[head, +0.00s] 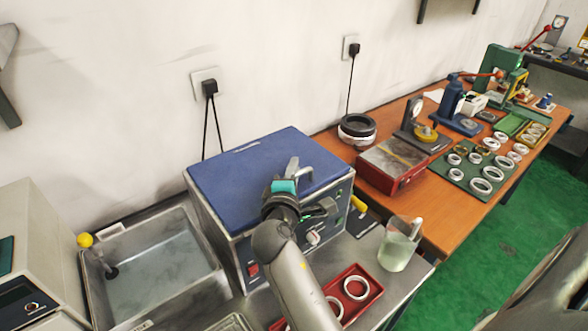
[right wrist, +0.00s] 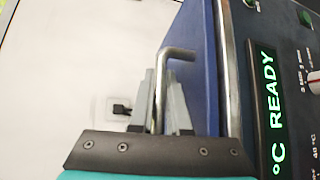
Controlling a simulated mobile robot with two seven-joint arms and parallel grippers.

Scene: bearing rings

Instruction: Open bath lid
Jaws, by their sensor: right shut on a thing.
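The bath (head: 225,240) is a grey box with a blue lid (head: 235,175), which lies flat and closed on top. The lid shows edge-on in the right wrist view (right wrist: 201,62). My right gripper (head: 292,168) is over the lid's front part, shut on the lid's metal handle (right wrist: 178,52). In the right wrist view the handle's bent bar runs down between my two grey fingers (right wrist: 162,108). My right wrist hides part of the bath's front panel and the lid's front edge. My left gripper is not in view.
A water-filled sink (head: 160,270) stands left of the bath. A glass beaker (head: 398,247) and a red tray (head: 354,302) with rings are to its right and front. A red-sided box (head: 392,168) is on the wooden table. The wall is close behind the bath.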

